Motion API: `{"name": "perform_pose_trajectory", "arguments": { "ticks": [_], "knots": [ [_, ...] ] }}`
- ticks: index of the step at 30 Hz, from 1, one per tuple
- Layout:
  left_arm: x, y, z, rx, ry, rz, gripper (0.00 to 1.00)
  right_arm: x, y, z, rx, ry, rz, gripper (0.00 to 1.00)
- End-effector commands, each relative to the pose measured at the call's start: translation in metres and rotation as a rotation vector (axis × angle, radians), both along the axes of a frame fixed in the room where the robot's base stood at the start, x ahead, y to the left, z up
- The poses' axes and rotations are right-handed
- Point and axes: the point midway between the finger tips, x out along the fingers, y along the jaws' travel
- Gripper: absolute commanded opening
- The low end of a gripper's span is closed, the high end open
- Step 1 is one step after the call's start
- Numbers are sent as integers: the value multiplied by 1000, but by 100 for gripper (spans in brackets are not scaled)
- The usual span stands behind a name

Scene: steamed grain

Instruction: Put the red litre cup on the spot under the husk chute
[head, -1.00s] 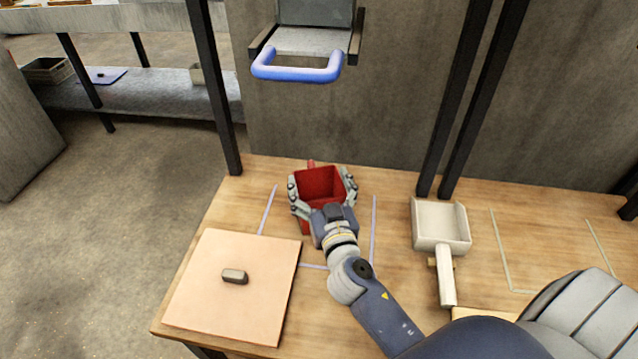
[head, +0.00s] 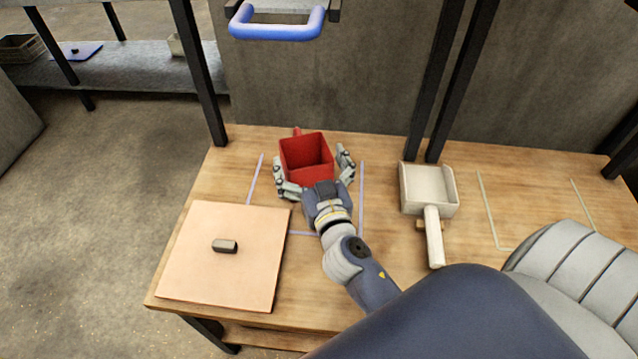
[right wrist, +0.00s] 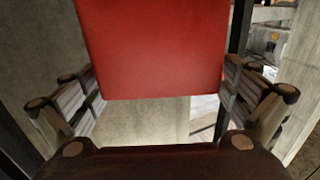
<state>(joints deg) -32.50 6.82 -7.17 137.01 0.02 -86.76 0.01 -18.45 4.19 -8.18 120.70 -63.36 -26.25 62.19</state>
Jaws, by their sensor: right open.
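The red litre cup (head: 306,158) stands upright on the wooden table, at the back part of a spot marked by thin bluish lines (head: 361,199). Its open top and red inside show, and a small red handle points to the back wall. My right gripper (head: 314,174) is open at the near side of the cup, its fingers spread left and right of it. A blue-handled fixture (head: 276,30) is on the wall above. My left gripper is not in view.
A square pinkish board (head: 260,235) with a dark knob lies left of the spot. Dark posts (head: 440,90) rise at the back edge. A grey wall stands behind.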

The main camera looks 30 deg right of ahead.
Motion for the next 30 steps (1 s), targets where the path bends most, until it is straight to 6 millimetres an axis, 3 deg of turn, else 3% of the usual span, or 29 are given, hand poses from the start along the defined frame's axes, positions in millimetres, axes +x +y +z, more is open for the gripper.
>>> {"name": "perform_pose_trajectory", "arguments": {
  "ticks": [4, 13, 19, 30],
  "knots": [
    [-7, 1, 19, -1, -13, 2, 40, -32, 7, -3, 5, 3, -2, 100],
    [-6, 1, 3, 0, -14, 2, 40, -76, 19, -3, 2, 1, -1, 100],
    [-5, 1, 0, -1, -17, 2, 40, -86, 22, 0, 0, -2, -1, 100],
    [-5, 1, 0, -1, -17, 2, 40, -87, 22, 1, 0, -1, -1, 100]
  ]
}}
